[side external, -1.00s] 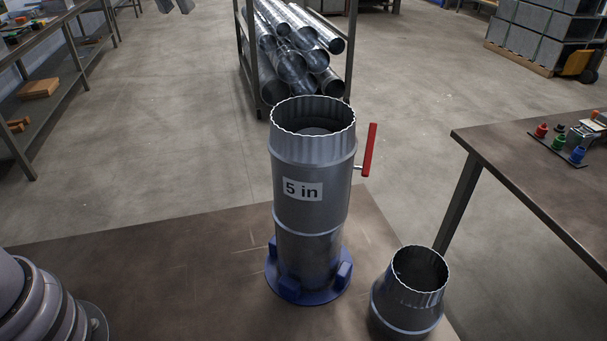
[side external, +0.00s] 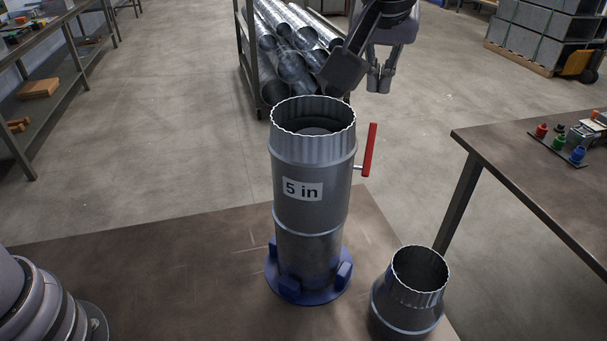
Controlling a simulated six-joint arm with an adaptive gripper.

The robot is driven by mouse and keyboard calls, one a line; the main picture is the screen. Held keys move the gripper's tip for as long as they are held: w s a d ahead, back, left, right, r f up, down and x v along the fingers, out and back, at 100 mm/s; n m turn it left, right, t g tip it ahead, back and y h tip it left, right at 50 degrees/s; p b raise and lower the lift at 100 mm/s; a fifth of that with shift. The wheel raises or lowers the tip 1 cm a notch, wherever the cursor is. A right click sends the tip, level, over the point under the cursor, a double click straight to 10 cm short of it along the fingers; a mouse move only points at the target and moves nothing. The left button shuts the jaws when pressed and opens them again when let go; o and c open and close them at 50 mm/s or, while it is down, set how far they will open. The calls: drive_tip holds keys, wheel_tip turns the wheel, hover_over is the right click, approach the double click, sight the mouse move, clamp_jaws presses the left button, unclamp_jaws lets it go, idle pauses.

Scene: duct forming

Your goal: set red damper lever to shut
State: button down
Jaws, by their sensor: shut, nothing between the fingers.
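The red damper lever (side external: 370,150) stands upright on the right side of the grey duct (side external: 312,215) marked "5 in". A short shaft joins it to the duct wall. The duct stands in a blue round base (side external: 308,290), with its crimped open end up; a dark disc shows inside the top. My gripper (side external: 379,88) hangs at the top of the view, fingers pointing down. It appears above and behind the lever, clear of it. Its fingers are shut and hold nothing.
A short grey reducer (side external: 408,295) stands at the right front of the brown table (side external: 150,290). A second table (side external: 540,190) with small coloured parts is at the right. A rack of pipes (side external: 285,50) stands behind.

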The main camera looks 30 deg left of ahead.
sight(373, 127)
drive_tip(key=x, duration=1.3)
drive_tip(key=shift+w+a+r, duration=0.15)
drive_tip(key=shift+w+a, duration=0.05)
drive_tip(key=shift+w+g, duration=0.35)
drive_tip(key=shift+g, duration=0.25)
drive_tip(key=shift+w+a+f+g+h, duration=0.15)
drive_tip(key=shift+w+f+g+h, duration=0.15)
drive_tip(key=shift+g, duration=0.2)
drive_tip(key=g, duration=0.1)
drive_tip(key=w+f+g, duration=0.1)
drive_tip(key=shift+a+g+h, duration=0.15)
drive_tip(key=shift+g+h, duration=0.15)
drive_tip(key=shift+f, duration=0.2)
drive_tip(key=shift+w+f, duration=0.35)
drive_tip(key=shift+f, duration=0.15)
